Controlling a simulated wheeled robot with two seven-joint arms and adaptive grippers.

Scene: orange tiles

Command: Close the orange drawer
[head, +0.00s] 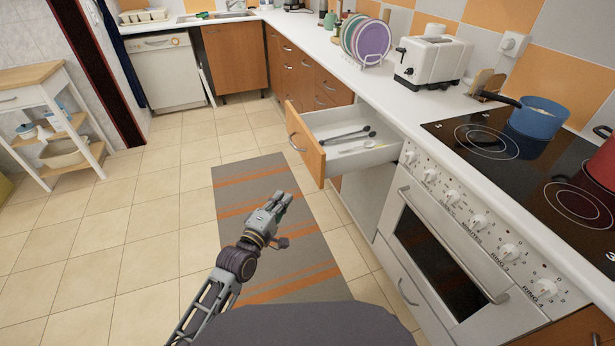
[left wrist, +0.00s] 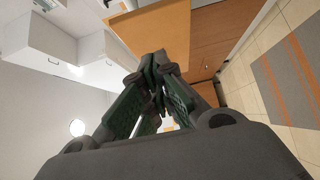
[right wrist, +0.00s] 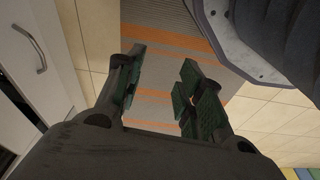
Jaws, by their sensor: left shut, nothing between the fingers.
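The orange drawer (head: 304,146) is pulled out from the cabinet left of the stove, its wooden front facing left with a metal handle. Its white inside (head: 350,150) holds dark utensils and a small yellow item. My left gripper (head: 284,200) is below and a little left of the drawer front, over the floor mat, and appears apart from it. In the left wrist view its fingers (left wrist: 157,66) are together and empty, with an orange-brown panel (left wrist: 150,36) beyond, probably the drawer front. My right gripper (right wrist: 163,60) is open and empty, seen only in the right wrist view.
The white oven (head: 440,250) and cooktop with a blue pot (head: 538,118) stand right of the drawer. A toaster (head: 432,62) and plate rack sit on the counter above. A striped mat (head: 240,185) covers clear floor. A white cart (head: 45,125) stands far left.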

